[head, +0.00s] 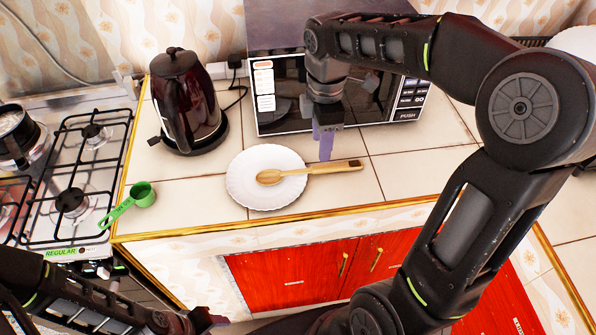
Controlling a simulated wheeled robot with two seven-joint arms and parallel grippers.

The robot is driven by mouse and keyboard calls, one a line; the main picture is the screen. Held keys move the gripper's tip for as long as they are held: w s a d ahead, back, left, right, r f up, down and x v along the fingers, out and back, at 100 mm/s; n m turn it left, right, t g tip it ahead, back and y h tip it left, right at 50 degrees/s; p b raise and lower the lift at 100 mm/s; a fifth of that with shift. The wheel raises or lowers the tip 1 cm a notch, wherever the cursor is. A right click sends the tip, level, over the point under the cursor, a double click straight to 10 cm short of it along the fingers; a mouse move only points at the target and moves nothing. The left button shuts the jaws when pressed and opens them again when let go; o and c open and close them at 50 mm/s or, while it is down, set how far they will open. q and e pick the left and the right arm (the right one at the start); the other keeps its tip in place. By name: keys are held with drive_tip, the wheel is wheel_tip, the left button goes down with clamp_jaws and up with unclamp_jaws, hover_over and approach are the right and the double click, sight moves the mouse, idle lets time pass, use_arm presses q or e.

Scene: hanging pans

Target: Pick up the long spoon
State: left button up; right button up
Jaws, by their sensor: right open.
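The long wooden spoon (310,171) lies across a white plate (266,196) on the tiled counter. Its bowl rests on the plate and its handle reaches past the plate's right rim. My right gripper (325,148) points down just above and behind the handle. It is open with nothing seen between its fingers, and its fingertips look close to the handle; whether they touch it cannot be told. My left arm shows at the bottom left, with its gripper (207,320) low in front of the cabinet; its jaws are not clear.
A dark kettle (186,103) stands left of the plate and a microwave (281,100) stands behind it. A gas stove (70,180) is at the left, with a green measuring cup (142,194) near its edge. Red cabinet doors (290,272) are below. Counter right of the spoon is clear.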

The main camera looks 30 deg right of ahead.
sight(320, 168)
drive_tip(key=shift+w+f, duration=0.1)
drive_tip(key=shift+f, duration=0.1)
drive_tip(key=shift+f, duration=1.25)
drive_tip(key=shift+f, duration=0.1)
wheel_tip(320, 168, down, 5)
drive_tip(key=shift+d+f+p, duration=0.1)
drive_tip(key=shift+d+p, duration=0.05)
drive_tip(key=shift+p, duration=0.5)
drive_tip(key=shift+c, duration=0.6)
clamp_jaws()
